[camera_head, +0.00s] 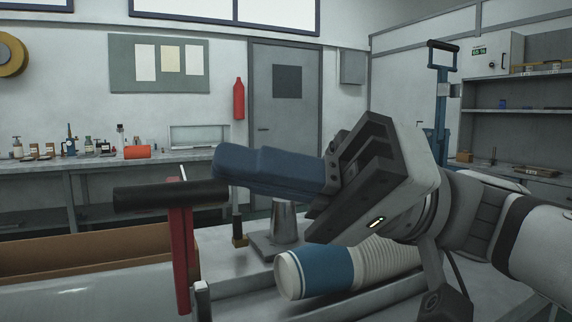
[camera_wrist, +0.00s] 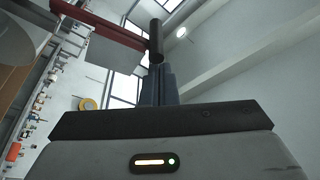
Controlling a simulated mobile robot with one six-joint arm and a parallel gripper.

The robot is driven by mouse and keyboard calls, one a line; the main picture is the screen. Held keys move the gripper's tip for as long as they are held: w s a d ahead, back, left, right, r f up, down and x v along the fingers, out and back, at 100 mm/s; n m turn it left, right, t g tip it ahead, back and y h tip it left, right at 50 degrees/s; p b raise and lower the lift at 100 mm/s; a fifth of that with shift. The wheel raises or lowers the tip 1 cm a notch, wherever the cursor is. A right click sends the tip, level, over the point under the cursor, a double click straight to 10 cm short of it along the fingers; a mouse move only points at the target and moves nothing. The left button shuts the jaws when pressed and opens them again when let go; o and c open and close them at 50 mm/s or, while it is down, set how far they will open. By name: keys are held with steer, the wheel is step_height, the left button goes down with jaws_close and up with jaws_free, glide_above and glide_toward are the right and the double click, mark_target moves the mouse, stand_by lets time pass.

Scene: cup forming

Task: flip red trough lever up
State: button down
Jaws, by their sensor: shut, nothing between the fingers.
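The red trough lever (camera_head: 180,248) stands near the left of the head view, a red bar with a black cylindrical handle (camera_head: 170,195) across its top. The handle also shows at the top centre of the wrist view (camera_wrist: 156,42), with the red bar (camera_wrist: 105,24) running left from it. My gripper (camera_head: 218,162) has dark blue fingers, shut and empty. In the head view its fingertips overlap the area just above the handle's right end. In the wrist view the fingers point at the handle; whether they touch it I cannot tell.
A brown-edged trough (camera_head: 90,250) lies at the left. Below my gripper are a metal cone on a plate (camera_head: 284,222) and a stack of cups (camera_head: 335,270) with a blue and white end, lying on its side. A bench with bottles (camera_head: 60,165) runs along the back wall.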

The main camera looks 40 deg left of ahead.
steer(key=shift+w+r, duration=0.1)
steer(key=w+d+p, duration=0.3)
steer(key=w+d, duration=0.1)
steer(key=w, duration=0.4)
steer(key=shift+w+r, duration=0.15)
steer(key=shift+w, duration=0.05)
steer(key=shift+p, duration=0.45)
